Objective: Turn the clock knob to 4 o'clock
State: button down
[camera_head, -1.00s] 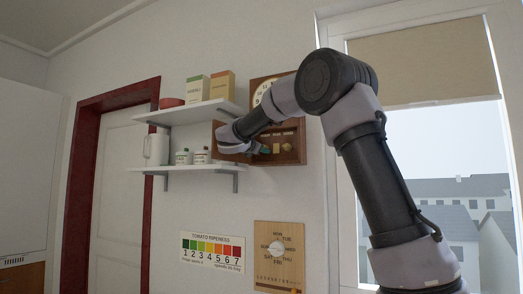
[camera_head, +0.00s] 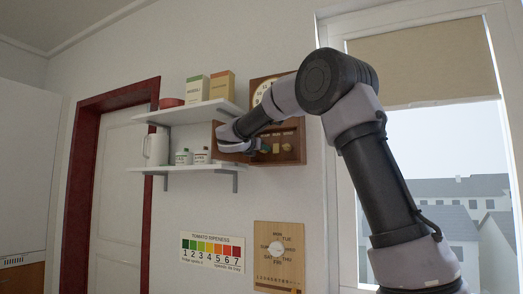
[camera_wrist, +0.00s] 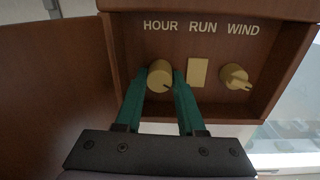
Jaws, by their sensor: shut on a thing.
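The wooden clock (camera_head: 262,92) hangs on the wall, its face partly hidden behind my arm in the head view. In the wrist view its lower compartment (camera_wrist: 282,60) is open and shows the labels HOUR, RUN and WIND. The round brass HOUR knob (camera_wrist: 160,74) sits under HOUR, with a dark mark at its lower right. My gripper (camera_wrist: 163,80) has its two green fingers on either side of this knob and is shut on it. The clock's hands cannot be read.
A flat brass RUN piece (camera_wrist: 198,72) and a brass WIND knob (camera_wrist: 235,77) sit right of my fingers. An open wooden door (camera_wrist: 55,90) stands to the left. Shelves (camera_head: 190,168) with jars and boxes are close by on the left in the head view.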

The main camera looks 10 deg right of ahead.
jog(key=shift+f, duration=0.15)
jog(key=c, duration=0.8)
grip_release()
jog(key=v, duration=1.1)
jog(key=shift+w, duration=0.1)
